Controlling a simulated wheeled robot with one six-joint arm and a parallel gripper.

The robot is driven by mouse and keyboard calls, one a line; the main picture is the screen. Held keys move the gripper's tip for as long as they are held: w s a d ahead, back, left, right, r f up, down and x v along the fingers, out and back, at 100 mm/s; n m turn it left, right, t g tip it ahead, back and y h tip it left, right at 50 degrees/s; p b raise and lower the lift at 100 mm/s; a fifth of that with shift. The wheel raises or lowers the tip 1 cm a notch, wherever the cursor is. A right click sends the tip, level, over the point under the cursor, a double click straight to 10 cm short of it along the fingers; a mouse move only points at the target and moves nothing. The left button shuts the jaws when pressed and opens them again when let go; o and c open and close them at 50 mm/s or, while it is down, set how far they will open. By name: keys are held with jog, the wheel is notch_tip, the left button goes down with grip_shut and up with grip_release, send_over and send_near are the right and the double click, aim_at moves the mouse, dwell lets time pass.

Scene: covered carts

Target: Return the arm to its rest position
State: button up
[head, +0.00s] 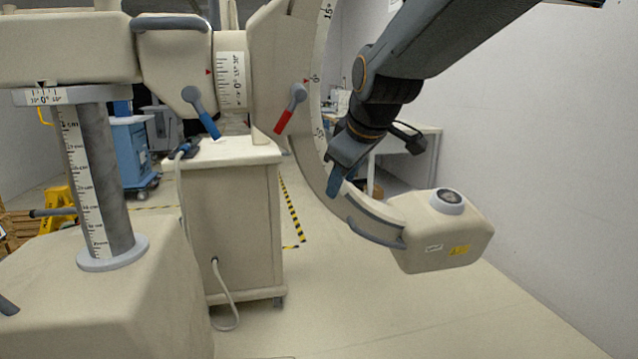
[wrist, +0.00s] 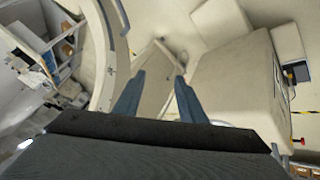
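My arm reaches in from the top right of the head view, dark grey and bent downward. My gripper (head: 334,184) hangs at its end, in front of the curved arc of the large cream C-arm machine (head: 318,165). In the wrist view my gripper (wrist: 160,76) shows two blue-grey fingers spread apart with nothing between them. It is open and empty. The cream arc (wrist: 103,65) passes to the left of the fingers in the wrist view. I cannot tell how far the fingers are from the arc.
A cream box-shaped head (head: 440,235) ends the arc at lower right. A cream cart (head: 232,225) stands left of my gripper, and a graduated column (head: 92,180) further left. A white desk (head: 425,145) stands behind the arm. A bare wall (head: 540,130) bounds the right; floor (head: 400,320) is clear in front.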

jog(key=s+d+f+m+g+p, duration=0.1)
jog(key=s+d+f+m+g, duration=0.1)
jog(key=s+f, duration=0.5)
jog(key=s+d+f+m+g+h+p, duration=0.1)
jog(key=s+d+f+m+g, duration=0.2)
jog(key=s+d+f+m, duration=0.2)
jog(key=s+d+f+m+g+h+p, duration=0.1)
jog(key=s+d+f+m+g, duration=0.1)
jog(key=s+d+f, duration=0.5)
jog(key=s+f+m, duration=0.1)
jog(key=s+f, duration=0.1)
jog(key=s, duration=0.3)
jog(key=shift+s+d+m, duration=0.25)
jog(key=shift+s+m, duration=0.1)
jog(key=shift+m, duration=0.05)
